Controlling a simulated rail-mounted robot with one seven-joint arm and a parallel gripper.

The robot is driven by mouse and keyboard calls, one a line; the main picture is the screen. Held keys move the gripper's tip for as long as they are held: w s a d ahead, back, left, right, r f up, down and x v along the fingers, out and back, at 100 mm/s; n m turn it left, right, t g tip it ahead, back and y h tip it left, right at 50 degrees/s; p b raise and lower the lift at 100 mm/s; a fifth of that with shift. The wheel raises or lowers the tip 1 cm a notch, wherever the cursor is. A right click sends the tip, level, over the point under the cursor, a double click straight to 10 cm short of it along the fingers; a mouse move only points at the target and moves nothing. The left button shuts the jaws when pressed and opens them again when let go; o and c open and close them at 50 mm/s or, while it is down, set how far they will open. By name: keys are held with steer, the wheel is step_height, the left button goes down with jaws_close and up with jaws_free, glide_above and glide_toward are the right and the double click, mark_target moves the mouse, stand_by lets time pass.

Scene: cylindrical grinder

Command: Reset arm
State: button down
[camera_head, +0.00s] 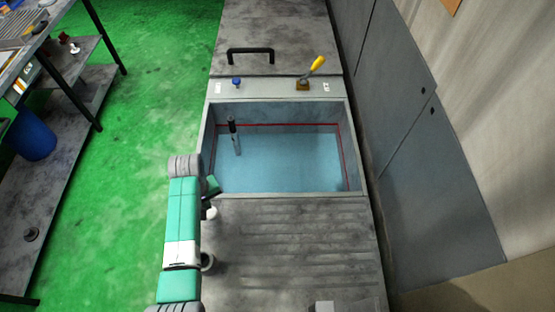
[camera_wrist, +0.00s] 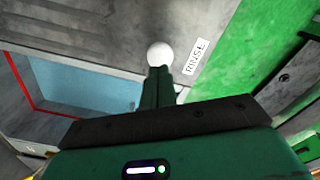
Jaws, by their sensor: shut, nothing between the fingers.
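My arm reaches up from the bottom of the head view, left of the tank. The dark green tip of my gripper (camera_head: 212,186) shows small at the tank's left wall, mostly hidden by my arm. In the wrist view my gripper (camera_wrist: 158,76) is shut and empty, its green fingers together. A white ball knob (camera_wrist: 160,53) appears just beyond the fingertips; I cannot tell whether they touch it. A white "RINSE" label (camera_wrist: 196,56) is beside the knob. The knob also shows in the head view (camera_head: 211,212).
The open tank (camera_head: 353,150) holds blue liquid and an upright dark-topped rod (camera_head: 234,136). Behind it are a yellow-handled lever (camera_head: 317,63), a blue knob (camera_head: 236,83) and a black handle (camera_head: 250,52). A shelf table (camera_head: 75,110) with a blue bin (camera_head: 32,138) stands left; green floor between is clear.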

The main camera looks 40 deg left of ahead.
step_height(320, 180, up, 3)
steer(key=shift+f+p, duration=0.2)
steer(key=shift+p, duration=0.65)
steer(key=shift+f, duration=0.1)
